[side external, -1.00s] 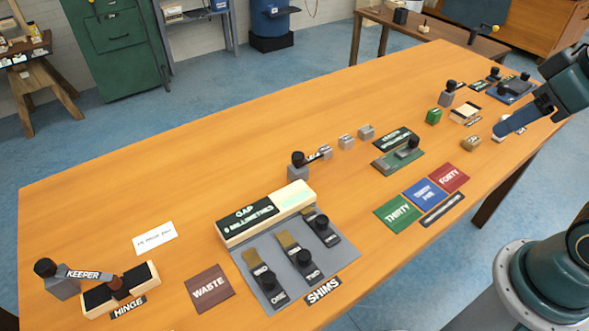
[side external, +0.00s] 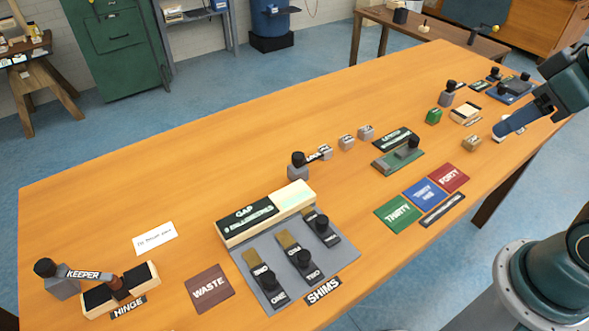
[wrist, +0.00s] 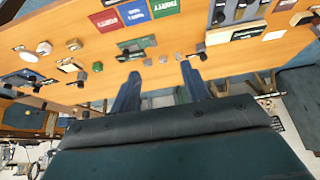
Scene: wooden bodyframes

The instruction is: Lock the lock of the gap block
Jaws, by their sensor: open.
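The gap block (side external: 247,223) is a long block with a dark label reading GAP and millimetres and a pale right part, left of centre on the table. Behind its right end stands a grey post with a black knob (side external: 297,163) and a short labelled bar, whose lettering is too small to read. In the wrist view the gap block (wrist: 236,34) is at upper right and the post (wrist: 201,48) is beside it. My gripper (wrist: 160,72) is open and empty, its two blue fingers apart. In the side view a blue finger (side external: 515,122) shows far right, well away from the gap block.
The grey shims tray (side external: 279,290) with several knobbed shims adjoins the gap block's front. Small grey blocks (side external: 346,142) and a green lever plate (side external: 398,161) lie to the right. The keeper and hinge (side external: 120,287) are far left. The table's back middle is clear.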

